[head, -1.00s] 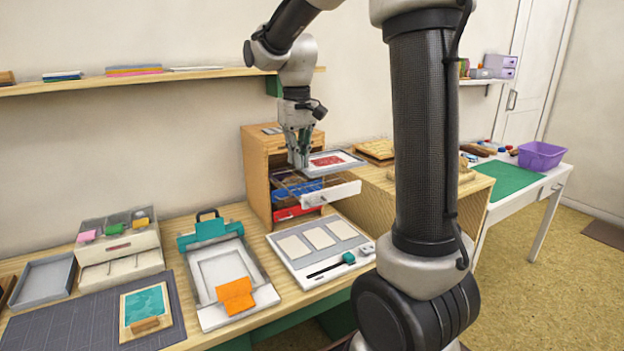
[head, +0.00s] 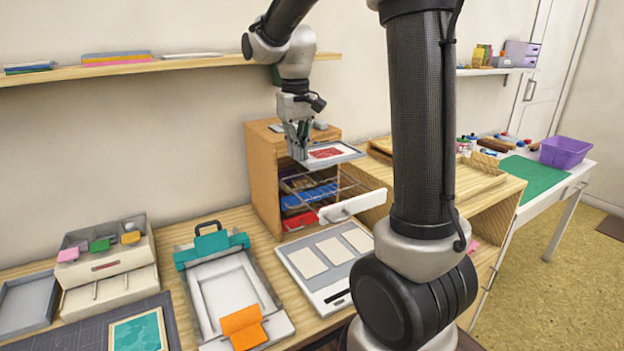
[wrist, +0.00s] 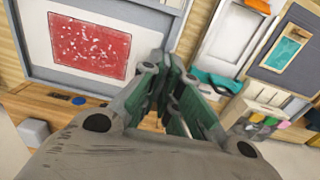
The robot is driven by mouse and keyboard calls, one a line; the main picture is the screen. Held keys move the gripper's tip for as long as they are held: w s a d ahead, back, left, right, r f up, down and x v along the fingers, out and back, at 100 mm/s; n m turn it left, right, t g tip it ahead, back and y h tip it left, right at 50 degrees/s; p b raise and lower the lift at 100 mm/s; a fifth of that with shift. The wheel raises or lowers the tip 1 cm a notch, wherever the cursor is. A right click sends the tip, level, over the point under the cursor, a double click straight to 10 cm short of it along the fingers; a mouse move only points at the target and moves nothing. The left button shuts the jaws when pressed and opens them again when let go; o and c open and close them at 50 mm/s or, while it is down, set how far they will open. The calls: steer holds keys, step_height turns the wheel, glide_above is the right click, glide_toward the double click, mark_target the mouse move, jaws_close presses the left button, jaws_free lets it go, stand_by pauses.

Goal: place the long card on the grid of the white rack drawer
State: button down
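The long card (head: 328,153) is white with a red printed panel and a grey border. It also shows large at the upper left of the wrist view (wrist: 90,47). My gripper (head: 299,152) is shut on its left edge in the head view, and the rest sticks out to the right. The grip itself is partly hidden by the fingers (wrist: 180,95). The white rack drawer (head: 350,206) is pulled out of the wooden cabinet below the card. Its wire grid shows behind the white front and looks empty. The card is above the grid, apart from it.
The wooden cabinet (head: 262,180) also holds blue (head: 310,195) and red (head: 298,220) drawers below the rack. A board with three pale cards (head: 298,254) lies in front on the table. A teal-clamped frame (head: 212,248) stands left. A wooden unit (head: 480,205) is on the right.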

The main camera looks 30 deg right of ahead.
mark_target(299, 192)
step_height(299, 192, down, 8)
steer(key=shift+f, duration=0.25)
steer(key=shift+f, duration=0.1)
steer(key=c, duration=1.6)
jaws_free()
steer(key=shift+c, duration=0.2)
step_height(299, 192, up, 12)
steer(key=shift+a+f, duration=0.1)
steer(key=s+d+t, duration=0.1)
steer(key=s+t, duration=0.3)
steer(key=s, duration=1.8)
steer(key=shift+s+f, duration=0.25)
steer(key=shift+s, duration=0.1)
steer(key=shift+d, duration=0.1)
